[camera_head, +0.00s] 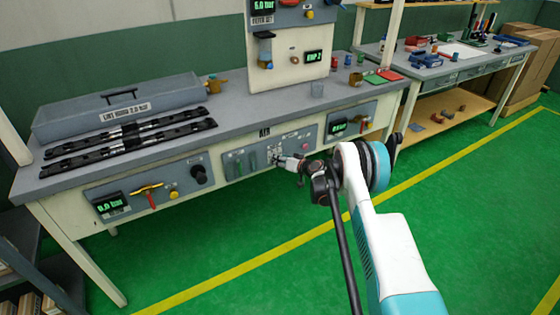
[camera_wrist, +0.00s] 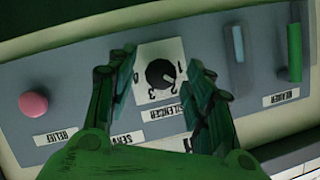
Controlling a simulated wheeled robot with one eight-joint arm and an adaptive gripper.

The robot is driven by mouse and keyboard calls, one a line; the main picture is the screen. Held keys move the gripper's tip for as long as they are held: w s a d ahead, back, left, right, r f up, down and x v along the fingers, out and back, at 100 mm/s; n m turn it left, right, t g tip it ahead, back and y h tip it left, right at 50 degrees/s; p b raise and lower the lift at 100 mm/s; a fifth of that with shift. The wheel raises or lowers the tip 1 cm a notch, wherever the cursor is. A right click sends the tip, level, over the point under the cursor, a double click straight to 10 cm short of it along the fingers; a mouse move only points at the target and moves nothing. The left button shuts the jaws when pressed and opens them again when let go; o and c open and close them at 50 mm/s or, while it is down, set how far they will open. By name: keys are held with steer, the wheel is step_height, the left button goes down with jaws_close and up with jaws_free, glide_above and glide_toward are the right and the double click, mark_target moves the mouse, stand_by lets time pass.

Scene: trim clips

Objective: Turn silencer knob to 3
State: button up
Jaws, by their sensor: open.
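The silencer knob (camera_wrist: 160,74) is a small round black knob on a white plate with the numbers 0 to 3 around it, in the middle of the wrist view. The plate and its label appear upside down there. A pale mark shows on the knob, but I cannot tell for sure which number it points to. My gripper (camera_wrist: 161,68) is open, with one finger on each side of the knob. I cannot tell whether either finger touches it. In the head view my gripper (camera_head: 280,160) is at the panel's front and largely covers the knob.
The grey panel (camera_head: 240,163) also carries a pink button (camera_wrist: 33,103), a blue slider (camera_wrist: 237,43) and a green handle (camera_wrist: 295,52). Another panel with a black knob (camera_head: 199,174) is to the left. A grey case (camera_head: 120,105) and black rails lie on the bench top.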

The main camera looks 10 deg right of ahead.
steer(key=v, duration=1.1)
steer(key=shift+s, duration=0.25)
steer(key=shift+r, duration=0.15)
